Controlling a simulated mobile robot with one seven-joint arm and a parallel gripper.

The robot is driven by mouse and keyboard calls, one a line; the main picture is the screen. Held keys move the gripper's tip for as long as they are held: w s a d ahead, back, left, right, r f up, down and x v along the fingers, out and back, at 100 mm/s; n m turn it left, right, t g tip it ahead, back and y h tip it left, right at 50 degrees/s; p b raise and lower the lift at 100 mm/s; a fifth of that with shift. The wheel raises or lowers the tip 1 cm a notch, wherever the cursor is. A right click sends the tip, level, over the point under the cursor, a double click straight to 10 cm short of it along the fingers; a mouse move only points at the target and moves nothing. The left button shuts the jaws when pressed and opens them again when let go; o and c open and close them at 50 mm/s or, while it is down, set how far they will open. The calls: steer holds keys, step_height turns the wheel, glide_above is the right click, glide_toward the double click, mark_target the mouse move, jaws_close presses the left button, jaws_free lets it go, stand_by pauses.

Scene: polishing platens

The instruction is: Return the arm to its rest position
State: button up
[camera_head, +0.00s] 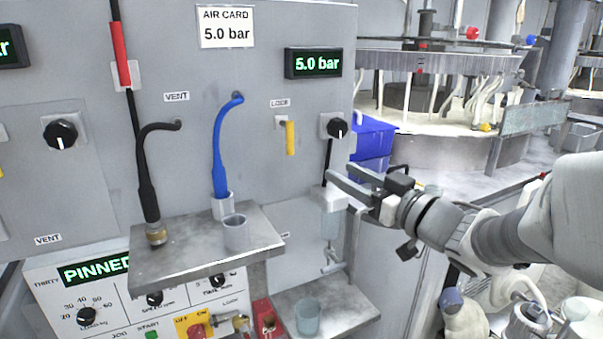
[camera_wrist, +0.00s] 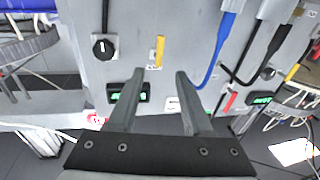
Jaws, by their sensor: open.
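My gripper (camera_head: 352,181) reaches in from the right in the head view, in front of the right end of the grey panel (camera_head: 262,120). Its two fingers are apart with nothing between them. In the wrist view my gripper (camera_wrist: 155,100) also shows open and empty, with the panel behind the fingertips. A yellow lever (camera_wrist: 159,50) and a black knob (camera_wrist: 103,47) show on the panel beyond the fingers. In the head view the fingers overlap a white fitting near the panel's right edge; whether they touch it I cannot tell.
A blue hose (camera_head: 220,150) and a black hose (camera_head: 146,180) hang above. A lower shelf (camera_head: 345,322) holds a glass (camera_head: 307,316). Blue bins (camera_head: 372,140) stand behind my gripper.

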steer(key=s+d+r+m+g+h+p, duration=0.1)
steer(key=s+d+r+m+h+p, duration=0.3)
steer(key=d+m+h+p, duration=0.55)
steer(key=s+a+f+g, duration=0.1)
steer(key=s+a+g, duration=0.1)
steer(key=s, duration=0.4)
steer(key=s+a+f+n+g+p, duration=0.1)
steer(key=s+a+f+g, duration=0.1)
steer(key=s, duration=0.4)
steer(key=s+a+f+n+g+h+p, duration=0.1)
steer(key=s+a+g, duration=0.2)
steer(key=s+g, duration=0.2)
steer(key=shift+s+a+f, duration=0.25)
steer(key=shift+s+a, duration=0.05)
steer(key=shift+s, duration=0.4)
steer(key=shift+n, duration=0.25)
